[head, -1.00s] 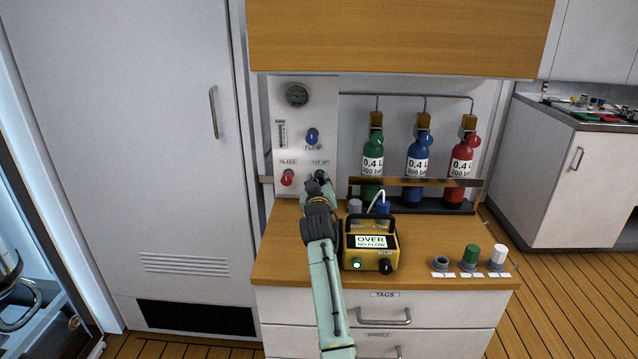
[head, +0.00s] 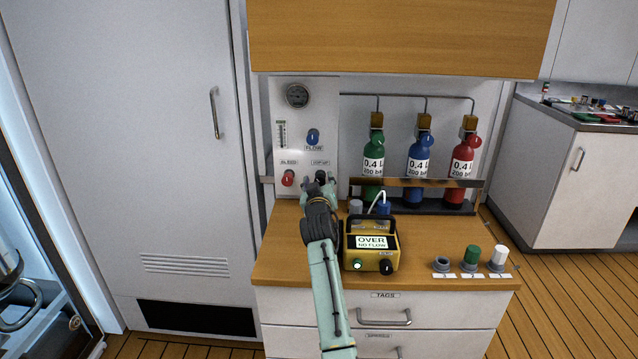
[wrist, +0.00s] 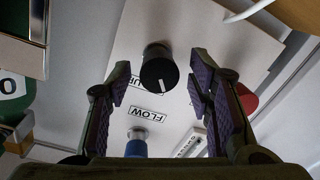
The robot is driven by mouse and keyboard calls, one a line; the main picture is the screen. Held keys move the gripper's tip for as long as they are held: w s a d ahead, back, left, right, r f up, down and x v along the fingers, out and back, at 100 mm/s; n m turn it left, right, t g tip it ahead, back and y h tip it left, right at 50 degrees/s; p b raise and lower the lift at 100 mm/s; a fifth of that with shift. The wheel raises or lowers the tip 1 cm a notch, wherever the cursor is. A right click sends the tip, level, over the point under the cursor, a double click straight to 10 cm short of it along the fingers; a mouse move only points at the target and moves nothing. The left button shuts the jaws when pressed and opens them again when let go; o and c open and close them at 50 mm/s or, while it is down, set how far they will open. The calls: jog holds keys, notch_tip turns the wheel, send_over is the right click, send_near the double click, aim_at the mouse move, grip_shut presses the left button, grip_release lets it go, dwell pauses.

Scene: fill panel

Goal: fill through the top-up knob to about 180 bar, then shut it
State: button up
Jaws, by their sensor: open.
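The black top-up knob (wrist: 158,72) shows in the wrist view with a white mark on its face. My gripper (wrist: 160,84) is open, one purple-padded finger on each side of the knob, with a gap on both sides. In the head view my gripper (head: 321,180) is at the lower right of the white panel (head: 330,112) and hides most of this knob. The round pressure gauge (head: 297,95) is at the panel's top; its reading is too small to tell.
The blue flow knob (head: 313,136) is above my gripper and the red bleed knob (head: 288,178) just left. A yellow meter (head: 372,249) reading "OVER NO FLOW" stands on the counter near my arm. Green (head: 373,155), blue (head: 418,155) and red (head: 462,155) cylinders are racked right.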

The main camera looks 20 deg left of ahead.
jog(key=v, duration=1.2)
jog(key=shift+d, duration=0.1)
